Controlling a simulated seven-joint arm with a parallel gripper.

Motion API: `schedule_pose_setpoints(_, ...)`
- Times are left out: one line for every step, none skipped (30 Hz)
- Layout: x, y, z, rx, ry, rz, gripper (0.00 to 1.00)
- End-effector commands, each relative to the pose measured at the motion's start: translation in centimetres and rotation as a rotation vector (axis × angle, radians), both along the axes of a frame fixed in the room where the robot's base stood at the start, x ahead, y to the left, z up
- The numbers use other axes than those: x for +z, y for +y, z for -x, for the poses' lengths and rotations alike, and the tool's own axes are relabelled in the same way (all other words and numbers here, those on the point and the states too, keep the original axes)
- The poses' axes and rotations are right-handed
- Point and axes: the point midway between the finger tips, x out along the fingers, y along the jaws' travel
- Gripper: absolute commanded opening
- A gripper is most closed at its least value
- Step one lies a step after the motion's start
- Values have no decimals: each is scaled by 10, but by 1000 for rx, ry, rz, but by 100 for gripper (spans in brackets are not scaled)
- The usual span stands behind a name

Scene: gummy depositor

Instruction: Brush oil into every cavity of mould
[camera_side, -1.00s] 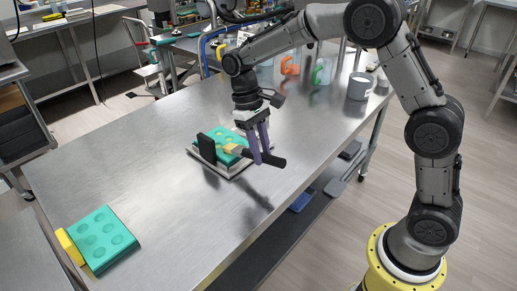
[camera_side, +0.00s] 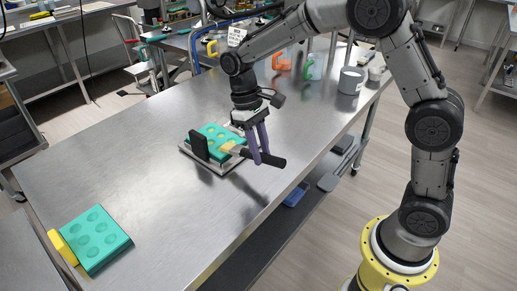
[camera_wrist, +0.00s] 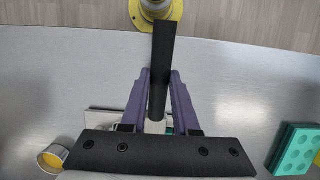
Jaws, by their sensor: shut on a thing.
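My gripper (camera_side: 261,157) has purple fingers and is shut on the black handle of a brush (camera_side: 272,160). The handle also shows between the fingers in the wrist view (camera_wrist: 164,70). The brush lies nearly level, its yellow bristles (camera_side: 229,147) pointing left at the right side of a green mould (camera_side: 213,132). I cannot tell whether the bristles touch a cavity. The mould lies on a light tray (camera_side: 221,171), with an upright black plate (camera_side: 199,146) at its left side. In the wrist view, the gripper's own black bar hides most of the mould.
A second green mould (camera_side: 92,240) with several round cavities lies at the table's left end, beside a yellow piece (camera_side: 62,246). A grey pot (camera_side: 351,80) stands at the right end, near orange (camera_side: 282,60) and green (camera_side: 315,66) containers.

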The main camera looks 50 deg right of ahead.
Motion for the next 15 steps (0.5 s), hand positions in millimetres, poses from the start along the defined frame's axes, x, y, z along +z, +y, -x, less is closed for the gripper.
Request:
schedule_pose_setpoints(-2, 0, 5, 0, 12, 1, 0)
schedule_pose_setpoints(-2, 0, 6, 0, 13, 1, 0)
schedule_pose_setpoints(-2, 0, 8, 0, 13, 1, 0)
schedule_pose_setpoints(-2, 0, 9, 0, 14, 1, 0)
schedule_pose_setpoints(-1, 0, 10, 0, 14, 1, 0)
schedule_pose_setpoints(-1, 0, 12, 0, 13, 1, 0)
schedule_pose_setpoints(-1, 0, 12, 0, 13, 1, 0)
schedule_pose_setpoints(-1, 0, 13, 0, 13, 1, 0)
schedule_pose_setpoints(-1, 0, 13, 0, 13, 1, 0)
schedule_pose_setpoints(-1, 0, 14, 0, 13, 1, 0)
schedule_pose_setpoints(-1, 0, 13, 0, 13, 1, 0)
schedule_pose_setpoints(-1, 0, 13, 0, 13, 1, 0)
schedule_pose_setpoints(-1, 0, 13, 0, 13, 1, 0)
schedule_pose_setpoints(-1, 0, 13, 0, 12, 1, 0)
schedule_pose_setpoints(-1, 0, 13, 0, 12, 1, 0)
